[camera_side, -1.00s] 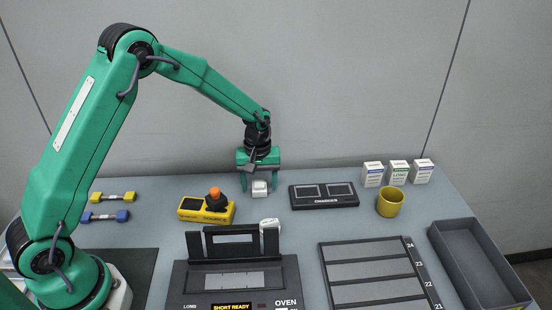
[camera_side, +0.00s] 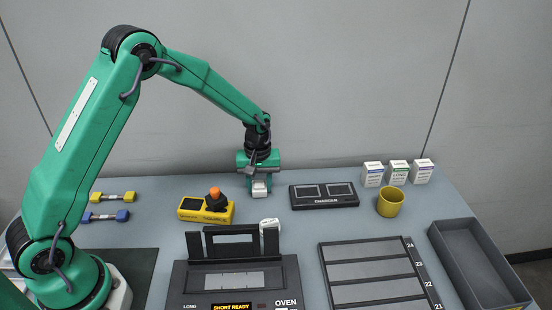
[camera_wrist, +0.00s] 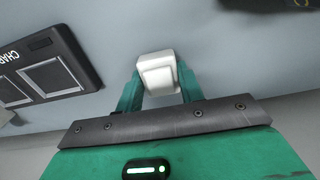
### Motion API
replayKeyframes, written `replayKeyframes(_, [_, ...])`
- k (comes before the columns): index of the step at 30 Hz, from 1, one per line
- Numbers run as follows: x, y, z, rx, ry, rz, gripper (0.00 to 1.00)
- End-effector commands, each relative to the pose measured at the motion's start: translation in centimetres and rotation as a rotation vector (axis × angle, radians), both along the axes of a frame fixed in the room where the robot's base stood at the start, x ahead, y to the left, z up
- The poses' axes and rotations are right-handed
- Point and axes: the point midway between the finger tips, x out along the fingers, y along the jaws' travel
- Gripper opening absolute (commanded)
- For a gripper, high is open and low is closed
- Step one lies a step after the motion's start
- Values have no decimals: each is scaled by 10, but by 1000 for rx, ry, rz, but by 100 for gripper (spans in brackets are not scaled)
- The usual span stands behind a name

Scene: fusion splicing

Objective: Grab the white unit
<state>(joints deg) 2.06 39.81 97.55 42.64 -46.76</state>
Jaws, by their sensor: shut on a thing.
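The white unit (camera_side: 260,189) is a small white block at the back of the table, between the yellow device and the black charger. My gripper (camera_side: 259,184) is directly over it, with its fingers down on either side. In the wrist view the white unit (camera_wrist: 158,74) sits between the two green fingertips of my gripper (camera_wrist: 158,80), which are shut on it. I cannot tell whether it still touches the table. A second small white block (camera_side: 269,226) stands beside the oven's raised lid.
The black charger (camera_side: 324,204) lies close to the right, and the yellow device (camera_side: 206,216) with an orange-topped knob close to the left. The oven (camera_side: 190,285), slotted tray (camera_side: 374,239), yellow mug (camera_side: 391,193), small boxes (camera_side: 398,181) and grey bin (camera_side: 525,299) stand farther off.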

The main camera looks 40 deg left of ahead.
Motion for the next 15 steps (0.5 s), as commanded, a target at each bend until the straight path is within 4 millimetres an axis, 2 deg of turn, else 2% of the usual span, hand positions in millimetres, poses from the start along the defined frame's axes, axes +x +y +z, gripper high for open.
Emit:
replayKeyframes(8, [0, 0, 3, 0, -1, 0, 15])
replayKeyframes(15, [1, 0, 24, 0, -3, 0, 15])
